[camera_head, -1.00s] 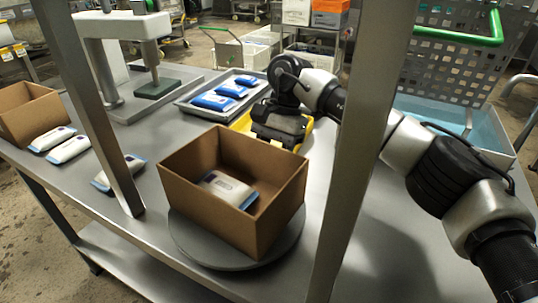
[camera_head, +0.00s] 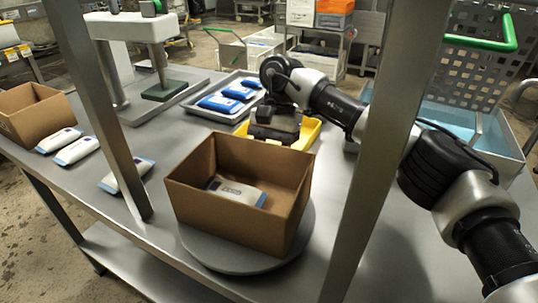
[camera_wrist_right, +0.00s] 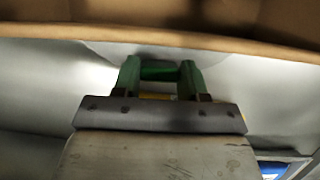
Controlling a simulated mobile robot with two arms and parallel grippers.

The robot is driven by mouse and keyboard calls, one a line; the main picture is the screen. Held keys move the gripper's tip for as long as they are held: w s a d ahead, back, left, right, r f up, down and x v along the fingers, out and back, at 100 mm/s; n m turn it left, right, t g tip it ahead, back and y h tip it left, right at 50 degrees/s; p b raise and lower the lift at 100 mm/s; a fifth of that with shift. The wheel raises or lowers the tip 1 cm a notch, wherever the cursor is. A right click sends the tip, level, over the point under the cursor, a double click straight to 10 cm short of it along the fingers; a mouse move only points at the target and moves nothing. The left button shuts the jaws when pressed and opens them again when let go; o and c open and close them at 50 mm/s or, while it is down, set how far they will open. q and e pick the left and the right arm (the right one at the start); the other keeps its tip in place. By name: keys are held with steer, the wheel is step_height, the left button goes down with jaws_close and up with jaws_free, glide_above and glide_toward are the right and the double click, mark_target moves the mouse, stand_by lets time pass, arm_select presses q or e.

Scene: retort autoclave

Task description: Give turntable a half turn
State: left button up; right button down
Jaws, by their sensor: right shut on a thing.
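The grey round turntable (camera_head: 225,258) lies on the steel table, with an open brown carton (camera_head: 215,208) on it. One white and blue pouch (camera_head: 238,191) lies inside the carton. My right gripper (camera_head: 272,138) reaches in from the right to the carton's far side. Its fingertips are hidden there by the carton. In the right wrist view, the green fingers of my right gripper (camera_wrist_right: 160,78) are shut on a green bar (camera_wrist_right: 160,71) just beside the carton wall (camera_wrist_right: 160,38). What the bar is fixed to is unclear. My left gripper is out of view.
A yellow tray (camera_head: 308,135) lies by my right gripper. A grey tray (camera_head: 190,105) of blue pouches is behind. Several white pouches (camera_head: 76,151) and another carton (camera_head: 35,115) are at left. Steel posts (camera_head: 372,190) stand in front. A blue bin (camera_head: 470,140) is at right.

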steer(key=shift+w+r, duration=0.1)
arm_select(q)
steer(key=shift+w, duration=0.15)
arm_select(e)
steer(key=c, duration=0.6)
jaws_free()
steer(key=shift+w+r, duration=0.1)
steer(key=shift+r, duration=0.25)
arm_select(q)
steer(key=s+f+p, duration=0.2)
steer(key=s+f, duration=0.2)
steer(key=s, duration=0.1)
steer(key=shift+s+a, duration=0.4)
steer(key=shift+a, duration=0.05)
arm_select(e)
steer(key=v, duration=1)
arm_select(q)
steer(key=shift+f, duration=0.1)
arm_select(e)
steer(key=shift+d, duration=0.1)
